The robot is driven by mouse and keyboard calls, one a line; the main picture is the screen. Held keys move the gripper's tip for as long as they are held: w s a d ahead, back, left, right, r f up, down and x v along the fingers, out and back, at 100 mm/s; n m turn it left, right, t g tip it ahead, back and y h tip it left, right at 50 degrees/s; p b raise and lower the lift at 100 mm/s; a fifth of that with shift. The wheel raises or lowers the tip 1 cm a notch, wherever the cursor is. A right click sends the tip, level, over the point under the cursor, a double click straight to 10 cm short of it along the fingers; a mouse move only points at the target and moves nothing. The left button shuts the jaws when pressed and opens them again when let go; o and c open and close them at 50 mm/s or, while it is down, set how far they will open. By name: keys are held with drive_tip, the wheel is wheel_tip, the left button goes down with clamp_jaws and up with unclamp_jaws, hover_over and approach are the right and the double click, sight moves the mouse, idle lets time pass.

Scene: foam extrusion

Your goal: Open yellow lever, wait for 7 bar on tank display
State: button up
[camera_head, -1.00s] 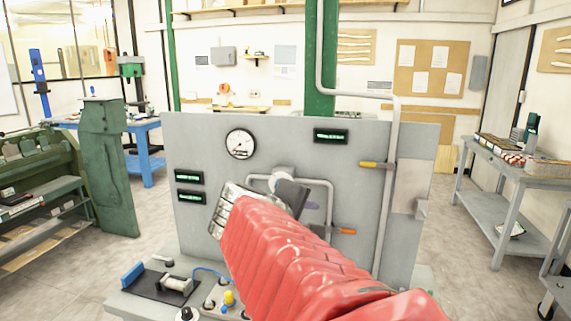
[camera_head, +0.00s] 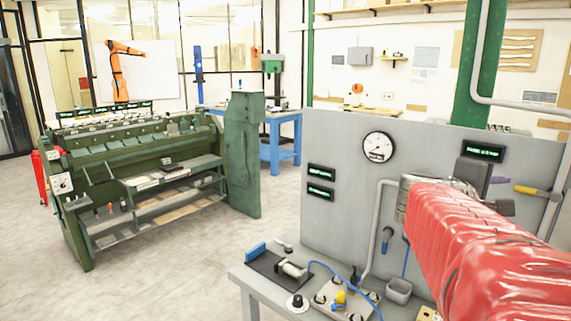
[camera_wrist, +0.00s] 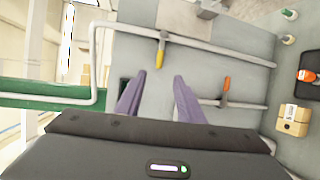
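The yellow lever (camera_head: 528,190) sticks out leftward from a vertical grey pipe on the panel, at right in the head view. In the wrist view the yellow lever (camera_wrist: 161,52) lies just ahead of my fingertips, roughly in line with the gap between them. My gripper (camera_wrist: 158,80) is open and empty, its two purple fingers apart. In the head view one purple finger shows just left of the lever, apart from it in the picture. A dark display (camera_head: 484,152) with green text sits above the lever; its text is too small to read surely.
The grey panel (camera_head: 345,215) also bears a round gauge (camera_head: 379,147) and two small displays (camera_head: 321,173). An orange lever (camera_wrist: 226,88) sits on another pipe right of my fingers. A green machine (camera_head: 150,170) stands at left, with open floor before it.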

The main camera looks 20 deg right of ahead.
sight(522, 191)
drive_tip(key=d, duration=0.4)
drive_tip(key=d+f, duration=0.1)
drive_tip(key=d, duration=0.3)
drive_tip(key=w+d+f, duration=0.1)
drive_tip(key=d, duration=0.3)
drive_tip(key=shift+d+f, duration=0.2)
drive_tip(key=shift+d, duration=0.15)
drive_tip(key=shift+s, duration=0.1)
drive_tip(key=shift+c, duration=0.5)
clamp_jaws()
drive_tip(key=shift+f, duration=0.1)
